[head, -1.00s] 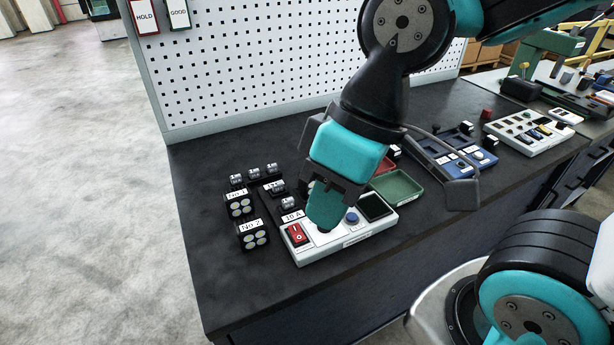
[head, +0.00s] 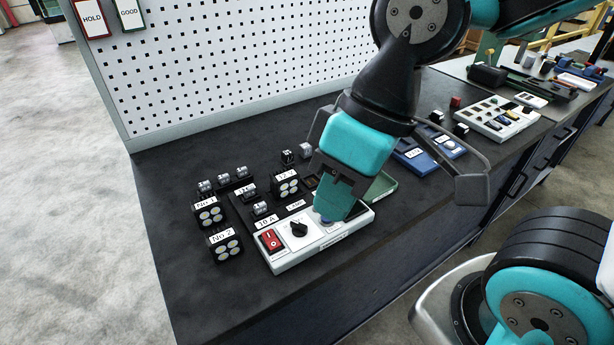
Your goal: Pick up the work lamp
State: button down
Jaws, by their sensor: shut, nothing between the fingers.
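Several black work lamps with round pale lenses stand on the dark bench. One is labelled No 1 (head: 209,213), one No 2 (head: 225,246), and one stands by a 12 V label (head: 288,185). My gripper (head: 329,216) is shut and empty, pointing down over the right part of a white switch panel (head: 290,262). It is to the right of all three lamps. It hides the panel's right part; I cannot tell whether its tip touches the panel.
The panel has a red rocker switch (head: 271,240) and a black knob (head: 298,229). A green tray (head: 381,187) and a blue unit (head: 415,153) lie to the right. A white pegboard (head: 230,70) rises behind. The bench's left end is clear.

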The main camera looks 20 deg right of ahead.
aim_at(286, 183)
jog(key=z, duration=1.8)
jog(key=k, duration=1.25)
jog(key=u, duration=1.85)
jog(key=i, duration=1)
jog(key=z, duration=0.05)
